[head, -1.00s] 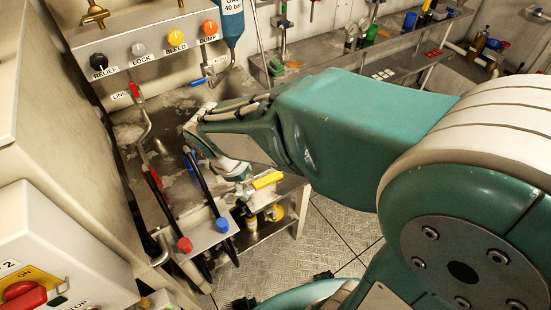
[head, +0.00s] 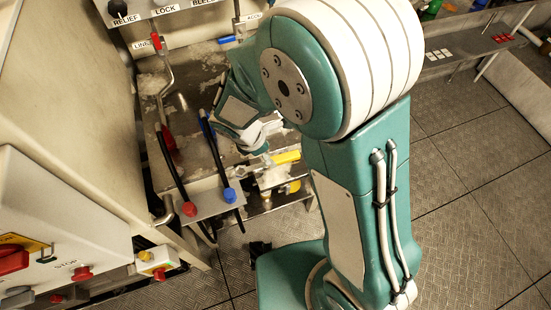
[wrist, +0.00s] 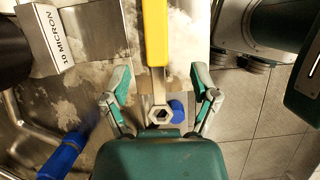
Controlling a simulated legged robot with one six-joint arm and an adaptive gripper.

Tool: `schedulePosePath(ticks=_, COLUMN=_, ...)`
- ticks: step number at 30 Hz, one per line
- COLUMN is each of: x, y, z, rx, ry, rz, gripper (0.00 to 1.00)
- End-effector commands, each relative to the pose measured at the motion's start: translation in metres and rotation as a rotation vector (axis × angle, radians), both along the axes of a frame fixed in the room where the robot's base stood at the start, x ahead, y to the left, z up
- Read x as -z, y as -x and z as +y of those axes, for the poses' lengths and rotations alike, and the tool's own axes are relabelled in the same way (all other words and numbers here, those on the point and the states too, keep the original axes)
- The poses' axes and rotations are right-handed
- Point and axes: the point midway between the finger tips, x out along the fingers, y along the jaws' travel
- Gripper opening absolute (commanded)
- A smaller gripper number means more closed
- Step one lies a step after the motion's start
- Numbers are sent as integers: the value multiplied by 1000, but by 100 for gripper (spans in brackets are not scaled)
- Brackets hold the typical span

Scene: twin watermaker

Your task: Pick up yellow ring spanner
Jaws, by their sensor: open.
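The yellow ring spanner (wrist: 156,35) shows in the wrist view with its yellow handle running up to the top edge. Its bare metal shank and ring end point down towards the gripper's palm. My gripper (wrist: 159,76) is open, with one finger on each side of the shank and gaps between. I cannot tell the height between fingers and spanner. In the head view a yellow bar (head: 286,157), which looks like the spanner handle, lies just right of my wrist. My arm hides most of the gripper there.
A control box (head: 70,235) stands at front left. Floor at right is clear.

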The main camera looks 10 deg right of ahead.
Motion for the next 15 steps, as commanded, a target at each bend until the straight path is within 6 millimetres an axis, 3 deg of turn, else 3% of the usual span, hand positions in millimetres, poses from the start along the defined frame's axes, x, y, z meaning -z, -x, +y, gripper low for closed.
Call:
schedulePosePath(ticks=9, x=41, y=-8, z=-15, rx=1, ry=6, rz=3, gripper=77)
schedulePosePath(ticks=15, x=45, y=-9, z=-17, rx=1, ry=3, rz=-1, gripper=77)
